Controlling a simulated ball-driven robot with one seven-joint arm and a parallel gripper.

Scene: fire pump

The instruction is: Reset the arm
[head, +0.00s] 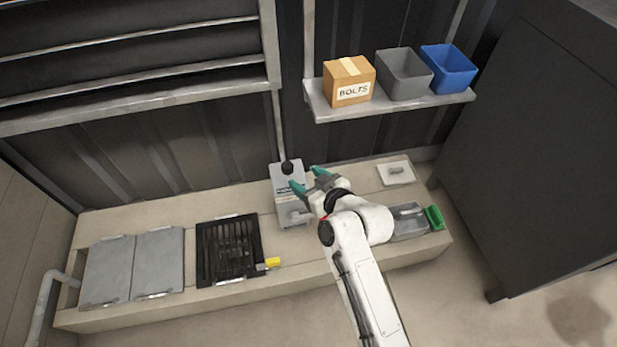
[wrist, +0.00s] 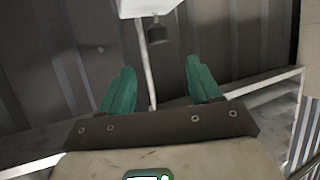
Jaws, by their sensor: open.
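My gripper (head: 308,180) has two teal fingers and reaches out over the bench near the grey pump unit. The fingers stand apart, and nothing shows between them. The gripper also shows in the wrist view (wrist: 158,90), its fingers spread with dark wall panels behind. My white arm stretches up from the bottom of the head view. The grey pump unit (head: 284,180) with a dark knob on top stands on the bench just behind and left of the gripper. The gripper hides part of the unit's right side; I cannot tell whether they touch.
The bench (head: 330,250) carries two grey lids (head: 157,262), a black grate (head: 222,262), a yellow item (head: 272,263), a white plate (head: 396,173) and a green item (head: 434,217). A wall shelf (head: 320,113) above holds a bolts box (head: 338,92), grey bin (head: 405,85) and blue bin (head: 449,78).

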